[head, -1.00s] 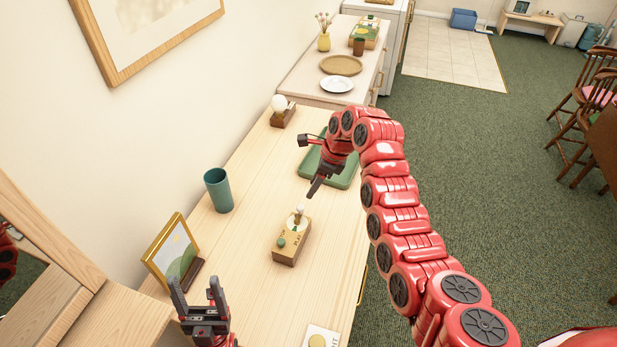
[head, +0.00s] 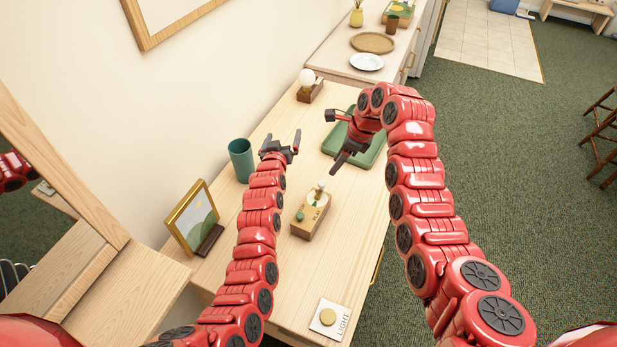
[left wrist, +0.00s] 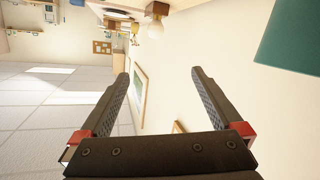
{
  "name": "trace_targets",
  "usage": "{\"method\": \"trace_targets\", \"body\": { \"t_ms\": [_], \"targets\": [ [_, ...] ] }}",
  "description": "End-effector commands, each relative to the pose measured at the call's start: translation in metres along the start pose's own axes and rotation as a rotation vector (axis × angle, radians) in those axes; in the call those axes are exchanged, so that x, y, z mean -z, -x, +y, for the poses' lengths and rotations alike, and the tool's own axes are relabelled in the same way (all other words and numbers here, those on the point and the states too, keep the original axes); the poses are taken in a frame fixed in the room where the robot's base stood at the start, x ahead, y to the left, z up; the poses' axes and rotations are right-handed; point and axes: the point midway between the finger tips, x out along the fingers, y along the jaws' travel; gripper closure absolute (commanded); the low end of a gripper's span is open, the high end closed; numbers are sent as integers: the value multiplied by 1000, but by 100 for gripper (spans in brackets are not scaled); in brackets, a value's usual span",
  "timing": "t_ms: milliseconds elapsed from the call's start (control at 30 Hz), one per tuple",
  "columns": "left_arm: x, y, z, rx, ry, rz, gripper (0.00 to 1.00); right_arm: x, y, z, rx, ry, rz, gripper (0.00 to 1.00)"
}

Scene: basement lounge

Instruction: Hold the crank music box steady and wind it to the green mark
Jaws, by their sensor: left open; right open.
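The crank music box (head: 309,222) is a small wooden box on the wooden table, with lettering on top. My left gripper (head: 281,142) is open and empty above the table, behind and left of the box, near the teal cup. In the left wrist view its two fingers (left wrist: 152,88) are spread with nothing between them. My right gripper (head: 340,160) is behind and right of the box, over the green tray, and holds nothing visible.
A teal cup (head: 241,160) stands left of the left gripper. A framed picture (head: 192,215) is at the table's left edge. A green tray (head: 376,158) and a lamp with a round bulb (head: 308,80) are behind. A LIGHT card (head: 329,318) lies in front.

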Motion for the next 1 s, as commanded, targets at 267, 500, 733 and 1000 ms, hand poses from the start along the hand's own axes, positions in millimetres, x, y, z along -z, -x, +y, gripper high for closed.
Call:
{"method": "trace_targets", "body": {
  "t_ms": [267,500,733,1000],
  "targets": [
    [-31,0,65,-110,-85,-521,0,0,0,0,0,0,0,50],
    [-44,68,83,-129,-266,-975,0,0,0,0,0,0,0,50],
    [-36,141,74,-76,-425,-1285,0,0,0,0,0,0,0,50],
    [-35,172,89,-81,-504,-1387,0,0,0,0,0,0,0,50]
  ]
}}
